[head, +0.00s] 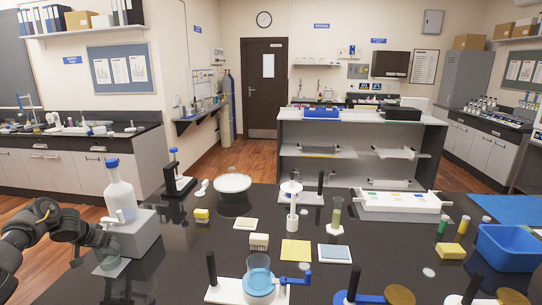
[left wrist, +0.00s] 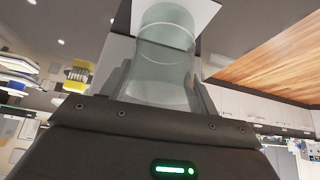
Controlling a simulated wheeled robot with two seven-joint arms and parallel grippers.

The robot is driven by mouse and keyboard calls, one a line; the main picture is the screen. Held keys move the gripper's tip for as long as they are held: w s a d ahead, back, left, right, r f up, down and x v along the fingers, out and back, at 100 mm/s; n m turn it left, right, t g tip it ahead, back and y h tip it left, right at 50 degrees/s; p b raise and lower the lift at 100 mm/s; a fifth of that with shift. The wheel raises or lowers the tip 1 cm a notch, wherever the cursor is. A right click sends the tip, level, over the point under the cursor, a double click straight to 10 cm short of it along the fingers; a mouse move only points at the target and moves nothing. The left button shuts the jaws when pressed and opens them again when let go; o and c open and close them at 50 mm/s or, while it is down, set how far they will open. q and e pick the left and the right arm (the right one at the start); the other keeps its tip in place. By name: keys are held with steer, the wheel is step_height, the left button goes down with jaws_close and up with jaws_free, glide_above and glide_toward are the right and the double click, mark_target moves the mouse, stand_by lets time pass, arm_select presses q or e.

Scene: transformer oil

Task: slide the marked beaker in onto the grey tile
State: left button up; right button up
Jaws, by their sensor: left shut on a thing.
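My left gripper (head: 97,250) is at the left of the black bench, in front of the grey block. It is shut on a clear glass beaker (head: 112,266). In the left wrist view the beaker (left wrist: 165,60) stands between the two fingers and looks empty, with a thin pale line around it. A small pale grey-blue tile (head: 335,253) with a light border lies flat at the middle of the bench, well to the right of the held beaker. Nothing stands on it. My right gripper is not in view.
A grey block (head: 135,235) carrying a blue-capped bottle (head: 119,190) stands beside the held beaker. A blue bin (head: 506,248) stands right.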

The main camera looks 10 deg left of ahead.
arm_select(q)
steer(key=shift+f, duration=0.45)
stand_by(0.4)
steer(key=o, duration=1.1)
steer(key=shift+o, duration=0.6)
steer(key=shift+o, duration=1.1)
steer(key=shift+r, duration=0.1)
steer(key=b+v, duration=0.1)
steer(key=v, duration=0.9)
steer(key=shift+s+r+b, duration=0.2)
steer(key=shift+r+b, duration=0.1)
steer(key=shift+b, duration=0.05)
